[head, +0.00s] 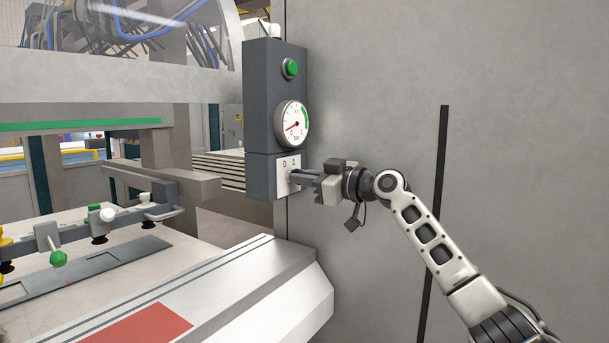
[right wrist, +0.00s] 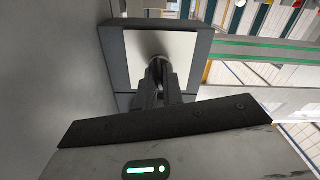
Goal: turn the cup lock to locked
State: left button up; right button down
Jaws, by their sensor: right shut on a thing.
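The cup lock (head: 284,185) has a white plate marked 0 and 1, low on a dark grey control box (head: 262,120). My right gripper (head: 303,178) comes in from the right and is shut on the lock's handle at the plate. In the right wrist view the fingers (right wrist: 160,85) meet a round metal part in front of the white plate (right wrist: 190,48). The handle is mostly hidden by the fingers, so I cannot tell which mark it points to. My left gripper is not in view.
Above the lock are a round gauge (head: 291,122) and a green button (head: 290,68). A grey wall panel (head: 510,130) with a black vertical strip (head: 436,200) stands behind my right arm. The machine bed (head: 270,290) with a red patch (head: 140,325) lies below left.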

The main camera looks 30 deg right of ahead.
jog(key=m+p, duration=0.1)
jog(key=m, duration=0.1)
jog(key=shift+m, duration=0.4)
jog(key=m+p, duration=0.1)
jog(key=m, duration=0.1)
jog(key=shift+m, duration=0.3)
jog(key=m+p, duration=0.1)
jog(key=m, duration=0.1)
jog(key=shift+m, duration=0.3)
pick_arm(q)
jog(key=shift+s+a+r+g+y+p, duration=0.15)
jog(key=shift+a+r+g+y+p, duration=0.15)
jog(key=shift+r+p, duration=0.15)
pick_arm(e)
jog(key=shift+m, duration=0.3)
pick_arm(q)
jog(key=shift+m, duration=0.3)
pick_arm(e)
jog(key=shift+m, duration=0.3)
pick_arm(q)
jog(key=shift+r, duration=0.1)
pick_arm(e)
jog(key=c, duration=1.5)
grip_release()
jog(key=shift+d, duration=0.1)
